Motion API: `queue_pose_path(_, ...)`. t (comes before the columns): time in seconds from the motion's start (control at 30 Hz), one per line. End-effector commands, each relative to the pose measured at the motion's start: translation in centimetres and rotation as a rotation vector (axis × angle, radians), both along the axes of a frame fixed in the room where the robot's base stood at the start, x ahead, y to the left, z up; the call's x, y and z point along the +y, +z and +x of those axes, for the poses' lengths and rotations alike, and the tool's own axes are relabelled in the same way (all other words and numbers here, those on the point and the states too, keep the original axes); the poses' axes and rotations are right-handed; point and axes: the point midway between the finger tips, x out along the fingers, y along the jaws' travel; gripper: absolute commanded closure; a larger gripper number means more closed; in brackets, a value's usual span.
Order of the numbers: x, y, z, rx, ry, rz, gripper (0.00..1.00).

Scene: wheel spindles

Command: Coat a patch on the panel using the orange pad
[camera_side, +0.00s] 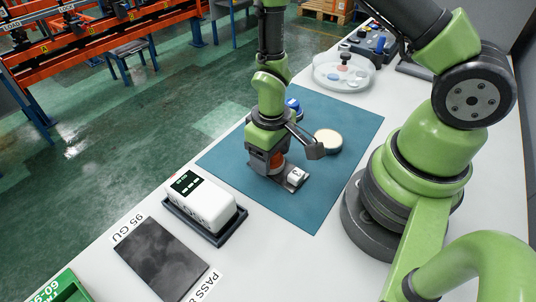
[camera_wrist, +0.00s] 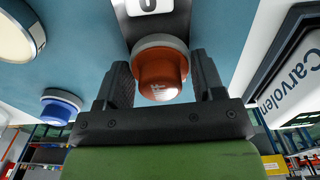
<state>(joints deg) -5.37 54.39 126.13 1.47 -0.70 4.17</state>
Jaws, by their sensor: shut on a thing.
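The orange pad (camera_wrist: 160,75) has an orange knob on a pale round base. In the wrist view it sits between the two fingers of my gripper (camera_wrist: 166,78), which is shut on the knob. A little orange (camera_side: 277,158) shows at my gripper (camera_side: 275,168) in the side view. The grey panel (camera_side: 289,186), with a white numbered label, lies on the blue mat right under the pad. The panel also shows at the top of the wrist view (camera_wrist: 125,15). The pad is at or just above the panel; I cannot tell whether they touch.
A cream round tin (camera_side: 328,141) and a blue pad (camera_side: 293,105) stand on the blue mat (camera_side: 345,115) behind my gripper. A white meter (camera_side: 200,204) sits in a dark tray, with a dark plate (camera_side: 162,260) in front. A clear dish (camera_side: 343,72) stands further back.

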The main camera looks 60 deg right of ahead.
Motion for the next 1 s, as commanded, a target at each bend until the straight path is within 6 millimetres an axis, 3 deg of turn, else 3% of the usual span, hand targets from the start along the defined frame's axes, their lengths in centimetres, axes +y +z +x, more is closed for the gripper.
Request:
queue_pose_path(0.23,-2.2,0.0,-0.4,0.003,-0.001,0.000,0.60)
queue_pose_path(0.7,2.2,0.0,-0.2,0.000,0.006,0.000,0.60)
queue_pose_path(1.0,-0.8,0.0,-0.4,0.002,-0.004,0.000,0.60)
